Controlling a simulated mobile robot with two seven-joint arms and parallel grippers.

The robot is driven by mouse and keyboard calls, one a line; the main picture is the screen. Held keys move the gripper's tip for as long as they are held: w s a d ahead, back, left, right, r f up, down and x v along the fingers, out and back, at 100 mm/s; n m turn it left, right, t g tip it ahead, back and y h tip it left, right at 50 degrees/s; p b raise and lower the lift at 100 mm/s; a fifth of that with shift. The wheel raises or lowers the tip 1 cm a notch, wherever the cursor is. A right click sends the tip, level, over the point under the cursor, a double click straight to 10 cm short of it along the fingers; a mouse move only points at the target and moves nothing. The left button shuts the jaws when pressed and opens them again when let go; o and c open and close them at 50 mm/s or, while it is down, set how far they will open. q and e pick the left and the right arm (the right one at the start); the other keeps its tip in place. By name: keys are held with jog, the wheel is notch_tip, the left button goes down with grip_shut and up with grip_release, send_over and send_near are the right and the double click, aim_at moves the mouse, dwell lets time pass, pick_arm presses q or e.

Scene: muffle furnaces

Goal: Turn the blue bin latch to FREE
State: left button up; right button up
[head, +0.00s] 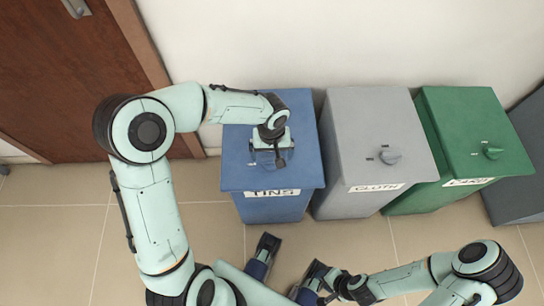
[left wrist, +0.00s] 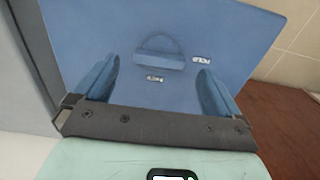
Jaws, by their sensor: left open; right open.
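The blue bin (head: 300,160) stands against the wall with a TINS label on its front. In the head view my left gripper (head: 270,146) is over its lid and hides the latch. In the left wrist view the blue latch (left wrist: 160,55), a round knob with a raised bar, lies on the lid (left wrist: 90,25) ahead of the jaws. My right gripper (head: 292,252) is open and empty above the floor.
A grey CLOTH bin (head: 370,120) stands close to the right of the blue bin, then a green CARD bin (head: 470,115), each with its own knob. A dark bin (head: 525,150) is at the far right. A brown door (head: 60,70) is at left. The tiled floor in front is clear.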

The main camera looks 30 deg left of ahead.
aim_at(272, 161)
pick_arm(q)
jog(key=shift+f, duration=1.45)
pick_arm(e)
jog(key=shift+w+f, duration=0.15)
jog(key=shift+f, duration=0.1)
pick_arm(q)
jog(key=c, duration=1.1)
jog(key=shift+o, duration=0.2)
